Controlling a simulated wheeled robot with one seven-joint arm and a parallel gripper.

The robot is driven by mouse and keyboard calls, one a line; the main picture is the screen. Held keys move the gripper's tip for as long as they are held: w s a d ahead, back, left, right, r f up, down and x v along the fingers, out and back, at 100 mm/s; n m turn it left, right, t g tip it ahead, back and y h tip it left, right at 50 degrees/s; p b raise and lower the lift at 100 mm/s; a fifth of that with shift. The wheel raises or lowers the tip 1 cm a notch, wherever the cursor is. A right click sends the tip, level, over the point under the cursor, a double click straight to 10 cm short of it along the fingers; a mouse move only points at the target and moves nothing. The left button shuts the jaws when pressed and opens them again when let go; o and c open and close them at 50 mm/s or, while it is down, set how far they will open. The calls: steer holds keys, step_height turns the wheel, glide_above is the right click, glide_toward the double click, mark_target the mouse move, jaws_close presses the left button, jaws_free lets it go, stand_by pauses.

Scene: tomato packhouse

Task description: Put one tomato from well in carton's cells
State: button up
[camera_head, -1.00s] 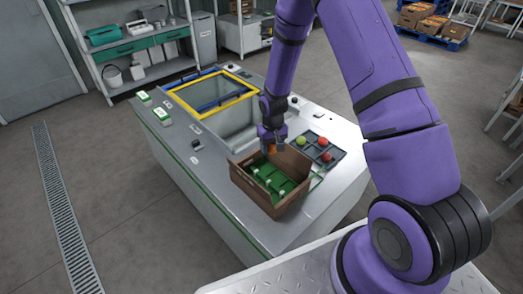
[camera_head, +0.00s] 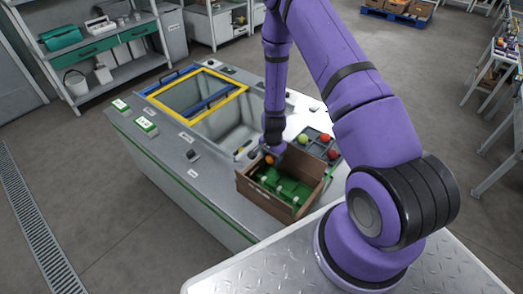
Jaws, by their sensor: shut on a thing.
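My gripper (camera_head: 270,155) points down at the back left part of the brown carton (camera_head: 265,205). It is shut on an orange tomato (camera_head: 269,160), which shows just below the fingers, at or a little inside the carton's back rim. I cannot tell whether the tomato touches a cell. The carton has a green insert (camera_head: 288,190) with cells and pale dividers. The well (camera_head: 222,130) is a sunken grey basin in the counter, behind and left of the carton, with a yellow frame (camera_head: 196,72) at its far part. Its floor is partly hidden.
The counter left of the carton is mostly clear.

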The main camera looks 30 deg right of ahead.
steer(key=shift+w+f, duration=0.1)
steer(key=shift+f, duration=3.35)
steer(key=shift+a, duration=0.1)
steer(key=o, duration=0.8)
steer(key=c, duration=0.3)
steer(key=shift+c, duration=0.2)
steer(key=shift+r, duration=0.1)
steer(key=shift+r, duration=2.9)
